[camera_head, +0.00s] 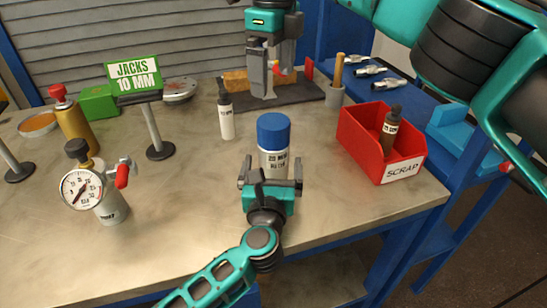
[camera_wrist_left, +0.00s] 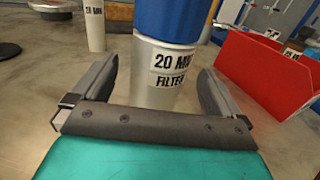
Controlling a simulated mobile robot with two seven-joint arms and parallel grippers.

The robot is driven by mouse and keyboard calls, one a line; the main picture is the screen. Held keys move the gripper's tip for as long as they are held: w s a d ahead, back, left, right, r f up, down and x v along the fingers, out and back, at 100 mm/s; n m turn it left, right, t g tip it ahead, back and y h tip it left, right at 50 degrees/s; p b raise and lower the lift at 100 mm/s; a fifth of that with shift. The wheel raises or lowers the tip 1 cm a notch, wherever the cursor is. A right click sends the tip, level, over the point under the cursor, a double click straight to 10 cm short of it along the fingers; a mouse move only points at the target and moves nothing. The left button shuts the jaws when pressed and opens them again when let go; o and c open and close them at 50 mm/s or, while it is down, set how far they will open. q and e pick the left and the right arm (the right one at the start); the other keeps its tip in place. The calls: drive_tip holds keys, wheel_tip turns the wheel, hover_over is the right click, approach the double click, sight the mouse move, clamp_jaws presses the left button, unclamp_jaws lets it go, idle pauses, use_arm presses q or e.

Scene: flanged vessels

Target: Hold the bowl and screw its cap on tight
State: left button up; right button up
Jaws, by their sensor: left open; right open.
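The bowl (camera_head: 273,162) is a pale upright cylinder with a 20-micron filter label, standing on the bench. A blue cap (camera_head: 273,130) sits on top of it; I cannot tell how tightly. In the left wrist view the bowl (camera_wrist_left: 160,88) stands between the fingers, with the cap (camera_wrist_left: 175,18) cut off by the top edge. My left gripper (camera_head: 271,170) is open, low at the bowl's near side, with a finger on each side and visible gaps. My right gripper (camera_head: 272,82) is open and empty, pointing down above the bench behind the cap.
A red scrap bin (camera_head: 365,140) holding a dark bottle (camera_head: 391,130) stands to the right. A white bottle (camera_head: 225,115) stands behind left. A gauge (camera_head: 82,189), a brass cylinder (camera_head: 75,125) and a jacks sign (camera_head: 137,76) are left. The near-left bench is clear.

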use_arm(q)
drive_tip(key=s, duration=0.8)
drive_tip(key=shift+a, duration=0.3)
drive_tip(key=shift+s, duration=0.1)
